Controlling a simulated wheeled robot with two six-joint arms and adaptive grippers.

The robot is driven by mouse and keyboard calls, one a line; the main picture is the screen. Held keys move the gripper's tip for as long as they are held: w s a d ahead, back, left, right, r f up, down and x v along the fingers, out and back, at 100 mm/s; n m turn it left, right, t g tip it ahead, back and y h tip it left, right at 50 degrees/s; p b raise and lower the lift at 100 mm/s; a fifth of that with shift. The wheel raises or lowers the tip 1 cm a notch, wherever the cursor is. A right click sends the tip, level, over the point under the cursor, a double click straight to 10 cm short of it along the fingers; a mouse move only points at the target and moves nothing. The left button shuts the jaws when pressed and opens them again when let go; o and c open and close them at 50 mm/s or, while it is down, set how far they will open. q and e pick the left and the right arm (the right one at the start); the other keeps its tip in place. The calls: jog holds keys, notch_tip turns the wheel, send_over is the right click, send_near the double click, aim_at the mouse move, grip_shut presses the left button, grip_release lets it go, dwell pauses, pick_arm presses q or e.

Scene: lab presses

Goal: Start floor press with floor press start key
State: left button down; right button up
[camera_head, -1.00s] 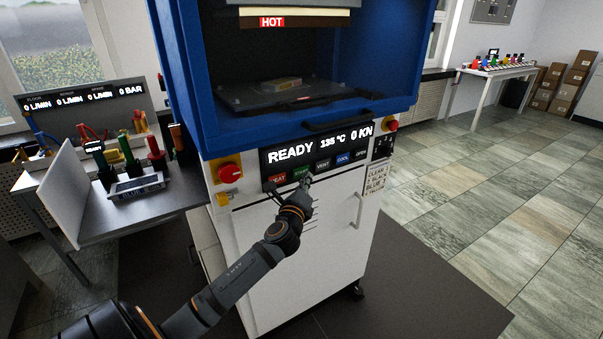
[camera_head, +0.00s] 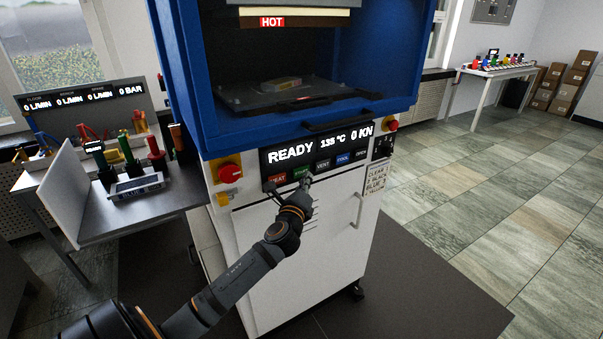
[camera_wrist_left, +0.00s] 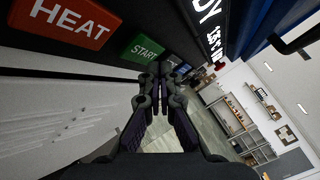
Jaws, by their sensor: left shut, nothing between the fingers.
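The floor press (camera_head: 300,250) is a blue and white cabinet with a display (camera_head: 318,143) reading READY, 135 °C, 0 KN. Its green start key (camera_head: 301,173) sits in the key row below the display, between the red HEAT key (camera_head: 277,179) and the VENT key (camera_head: 323,164). In the left wrist view the green key (camera_wrist_left: 145,50) reads START, next to the red HEAT key (camera_wrist_left: 68,17). My left gripper (camera_head: 306,184) is shut and empty, its tips close to the start key's lower right. In the wrist view the fingertips (camera_wrist_left: 158,70) overlap the key's lower edge; contact is unclear. My right gripper is out of view.
A red emergency knob (camera_head: 230,173) is left of the keys, and another red knob (camera_head: 392,125) is at the right. A door handle (camera_head: 357,210) stands out below. A side table (camera_head: 95,222) with connectors is at the left. Floor at the right is clear.

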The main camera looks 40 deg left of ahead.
pick_arm(q)
jog(key=shift+w+a, duration=0.2)
jog(key=shift+a, duration=0.2)
